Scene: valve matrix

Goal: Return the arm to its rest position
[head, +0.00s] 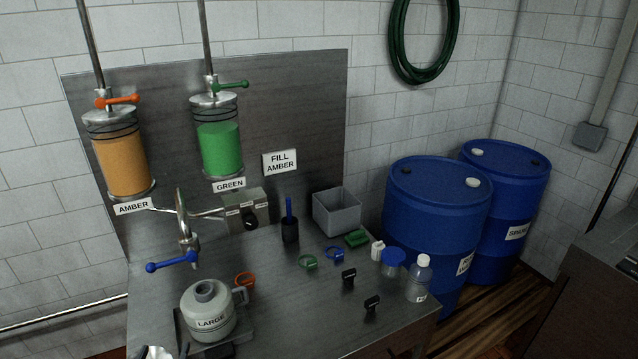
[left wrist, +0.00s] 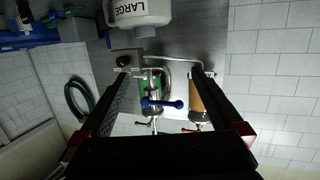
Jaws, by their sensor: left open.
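My left gripper (left wrist: 168,76) is open in the left wrist view, its two dark fingers apart with nothing held between them. Beyond them, upside down, show the blue valve handle (left wrist: 160,103) and the jug marked LARGE (left wrist: 140,12). In the head view only a small part of my left arm seems to show at the bottom left edge. There the LARGE jug (head: 207,312) stands upright on a square plate below the blue handle (head: 172,263). The amber cylinder (head: 121,165) has an orange handle and the green cylinder (head: 219,150) a green one. My right gripper is not in view.
Blue drums (head: 436,220) stand at the right. The front middle is clear.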

